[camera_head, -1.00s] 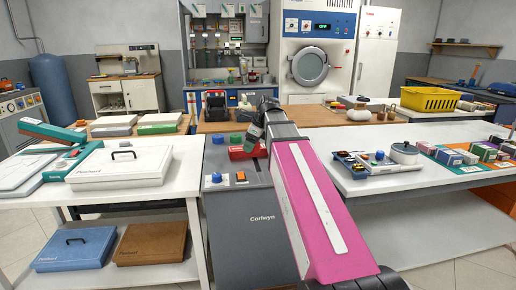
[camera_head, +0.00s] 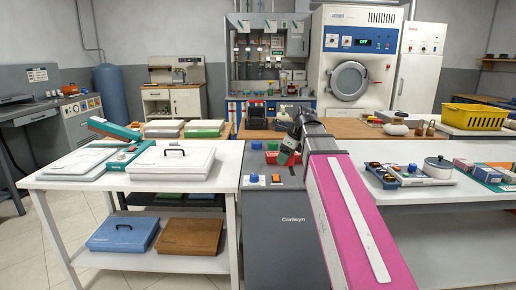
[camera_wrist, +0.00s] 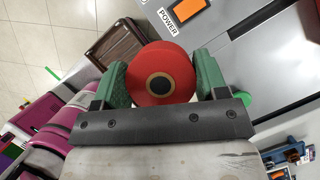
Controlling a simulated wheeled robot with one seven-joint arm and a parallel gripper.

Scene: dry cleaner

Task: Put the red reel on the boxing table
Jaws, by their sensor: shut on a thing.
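The red reel (camera_wrist: 160,80) is a round red spool with a tan ring and a dark centre hole. In the wrist view it sits between the two green fingers of my gripper (camera_wrist: 163,75), which are shut on it from both sides. In the head view my gripper (camera_head: 286,157) is over the grey console (camera_head: 290,225), and the reel is hard to make out there. A white table (camera_head: 215,225) with flat cases stands left of the console. No label shows which table is the boxing table.
A white closed case (camera_head: 170,165) and a green-and-white device (camera_head: 120,145) occupy the left table. Floor at far left is open.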

